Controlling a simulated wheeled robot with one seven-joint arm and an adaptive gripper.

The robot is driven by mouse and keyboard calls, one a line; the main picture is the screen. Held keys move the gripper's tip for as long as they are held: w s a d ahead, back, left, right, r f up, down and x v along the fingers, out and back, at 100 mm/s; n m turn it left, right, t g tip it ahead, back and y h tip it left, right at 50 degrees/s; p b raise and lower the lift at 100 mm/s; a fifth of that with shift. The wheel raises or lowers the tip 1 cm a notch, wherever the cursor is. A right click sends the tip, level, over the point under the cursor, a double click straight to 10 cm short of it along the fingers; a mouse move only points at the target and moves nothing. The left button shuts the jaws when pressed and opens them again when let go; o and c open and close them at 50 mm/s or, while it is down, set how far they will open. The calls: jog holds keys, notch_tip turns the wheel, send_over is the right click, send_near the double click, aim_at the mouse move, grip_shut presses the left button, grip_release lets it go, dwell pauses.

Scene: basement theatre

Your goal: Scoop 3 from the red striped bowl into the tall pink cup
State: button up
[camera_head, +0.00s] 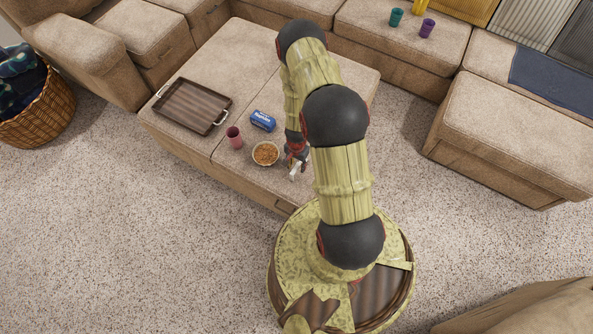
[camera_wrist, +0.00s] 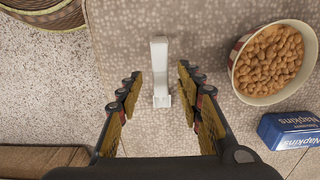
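The red striped bowl (camera_head: 256,160) stands on the beige ottoman, full of small brown nut- or bean-like pieces. In the wrist view the bowl (camera_wrist: 236,76) is at the upper right, right of my gripper. The pink cup (camera_head: 234,137) stands upright left of the bowl in the head view; it is not seen in the wrist view. A white scoop (camera_wrist: 159,58) shows between and ahead of my fingers, and also in the head view (camera_head: 294,172). My gripper (camera_wrist: 161,82) is open, with a visible gap on each side of the scoop's handle.
A blue napkin box (camera_head: 262,121) stands behind the bowl and also shows in the wrist view (camera_wrist: 289,130). A brown tray (camera_head: 221,116) lies farther left on the ottoman (camera_head: 190,153). Teal (camera_head: 396,17) and purple (camera_head: 427,28) cups stand on the sofa.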

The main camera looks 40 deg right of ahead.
jog(key=shift+f, duration=0.9)
grip_shut()
